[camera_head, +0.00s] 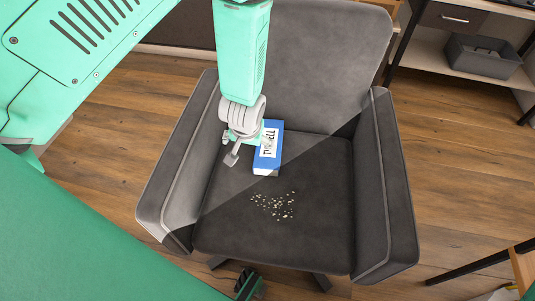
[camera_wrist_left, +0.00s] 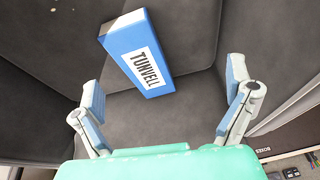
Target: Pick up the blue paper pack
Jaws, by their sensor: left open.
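The blue paper pack (camera_head: 267,160), with a white label reading TUNVELL, lies on the seat of a dark grey armchair (camera_head: 320,165), near the backrest. It also shows in the left wrist view (camera_wrist_left: 147,75), tilted in the picture and ahead of the fingers. My left gripper (camera_head: 236,148) is over the seat, just left of the pack in the head view. In the left wrist view its two fingers (camera_wrist_left: 165,100) are wide apart with nothing between them. The pack lies beyond the fingertips, and no contact shows. My right gripper is not in view.
Pale crumbs (camera_head: 274,205) lie scattered on the front of the seat. The armrests (camera_head: 397,190) rise on both sides. A shelf unit with a grey bin (camera_head: 483,57) stands at the back right. Wooden floor (camera_head: 460,160) is open to the right of the chair.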

